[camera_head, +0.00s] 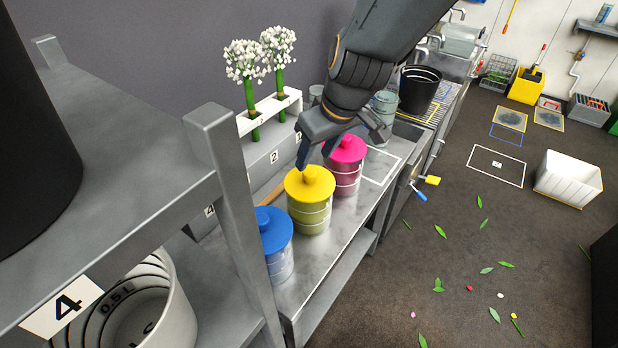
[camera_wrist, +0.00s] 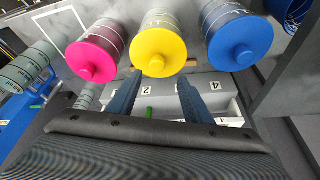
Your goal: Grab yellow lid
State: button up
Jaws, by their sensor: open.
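My gripper (camera_head: 340,150) is just above and behind the yellow lid in the head view, with one finger near the knob. In the wrist view my gripper (camera_wrist: 158,80) is open and empty, its two fingers apart below the lid. I cannot tell whether a finger touches the lid.
A blue lid (camera_head: 272,229) and a pink lid (camera_head: 345,149) on canisters flank it closely. White flowers (camera_head: 260,58) stand in a rack behind. A metal shelf post (camera_head: 225,170) rises at the left. A black bucket (camera_head: 419,90) stands farther back.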

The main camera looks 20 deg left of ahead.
aim_at(310, 172)
jog(key=shift+d+x, duration=0.15)
jog(key=shift+x, duration=1.65)
jog(key=shift+d+x, duration=0.15)
jog(key=shift+x, duration=1.65)
jog(key=shift+w+f, duration=0.1)
jog(key=shift+w, duration=0.05)
jog(key=c, duration=1.2)
jog(key=shift+o, duration=0.2)
